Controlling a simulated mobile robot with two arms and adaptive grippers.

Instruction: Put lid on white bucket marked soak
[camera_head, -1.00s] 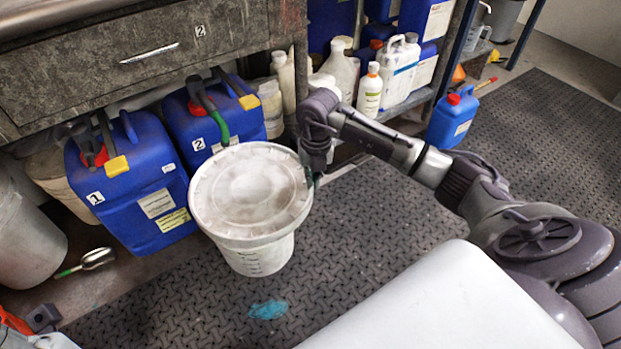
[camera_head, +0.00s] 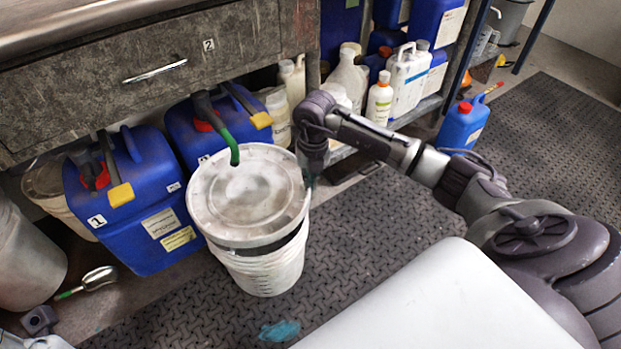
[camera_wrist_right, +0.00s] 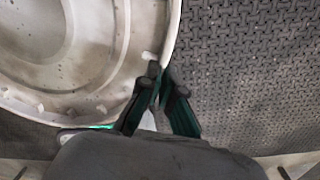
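A round, stained white lid (camera_head: 250,193) hangs over the white bucket (camera_head: 268,272) in the head view. A dark gap shows between the lid and the bucket's near rim, so the lid sits off it, set toward the back. No soak marking can be read on the bucket. My right gripper (camera_head: 310,183) is at the lid's right edge. In the right wrist view, its fingers (camera_wrist_right: 166,84) close at the rim of the lid (camera_wrist_right: 85,50) and appear to pinch it. My left gripper is not seen.
Blue canisters (camera_head: 128,205) with numbered tags stand just left of and behind the bucket under a drawer bench (camera_head: 110,70). A green-handled spout (camera_head: 232,145) reaches close to the lid's back edge. A metal scoop (camera_head: 98,278) lies left. The patterned mat (camera_head: 375,235) is clear to the right.

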